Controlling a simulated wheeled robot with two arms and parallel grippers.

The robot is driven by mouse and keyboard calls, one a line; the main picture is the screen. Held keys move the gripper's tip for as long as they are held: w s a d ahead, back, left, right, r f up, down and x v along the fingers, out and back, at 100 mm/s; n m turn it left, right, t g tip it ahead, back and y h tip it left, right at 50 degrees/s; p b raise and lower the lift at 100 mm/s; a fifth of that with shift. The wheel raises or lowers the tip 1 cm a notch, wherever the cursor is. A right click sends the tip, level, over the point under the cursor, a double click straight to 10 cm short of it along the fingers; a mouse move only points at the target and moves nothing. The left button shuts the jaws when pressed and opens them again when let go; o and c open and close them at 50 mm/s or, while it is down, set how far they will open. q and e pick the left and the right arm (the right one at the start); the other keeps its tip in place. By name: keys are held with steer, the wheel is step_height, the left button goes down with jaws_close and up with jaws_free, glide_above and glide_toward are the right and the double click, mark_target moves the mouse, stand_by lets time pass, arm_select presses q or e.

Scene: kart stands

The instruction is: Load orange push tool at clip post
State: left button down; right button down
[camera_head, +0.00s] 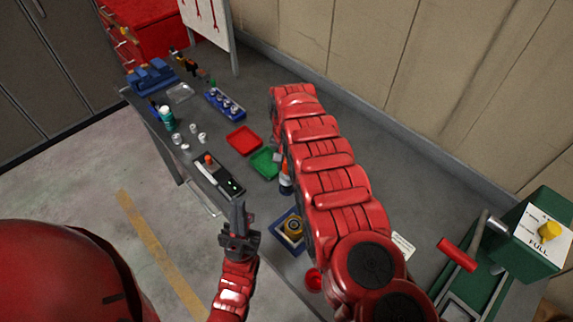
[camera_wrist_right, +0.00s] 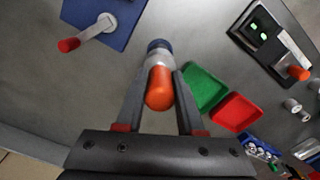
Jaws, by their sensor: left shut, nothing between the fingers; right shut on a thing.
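The orange push tool (camera_wrist_right: 160,88) has a rounded orange end, a grey-white collar and a dark blue end. My right gripper (camera_wrist_right: 158,90) is shut on it, one finger at each side. In the head view the tool (camera_head: 286,180) shows beside my right arm, which hides most of that gripper. I cannot tell whether the tool touches the bench. My left gripper (camera_head: 239,212) is shut and empty, fingers pointing up, near the bench's front edge. I cannot clearly identify the clip post. A black unit (camera_head: 228,184) with green lights and an orange knob (camera_wrist_right: 299,73) lies on the bench.
A green tray (camera_head: 265,163) and a red tray (camera_head: 243,140) lie close to the tool. A blue plate (camera_head: 280,217) carries a round yellow part and a lever. Small white cups (camera_head: 202,138) and a blue rack (camera_head: 226,105) stand further left. A green machine (camera_head: 548,232) is at right.

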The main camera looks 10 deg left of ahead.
mark_target(286, 160)
steer(key=shift+f+b, duration=0.35)
steer(key=shift+f, duration=0.15)
stand_by(1.1)
steer(key=shift+r+p, duration=0.85)
steer(key=shift+r, duration=0.3)
step_height(286, 160, up, 2)
steer(key=shift+r+p, duration=0.2)
steer(key=shift+p, duration=0.3)
steer(key=shift+r+p, duration=0.3)
steer(key=shift+r, duration=0.9)
steer(key=shift+d, duration=0.1)
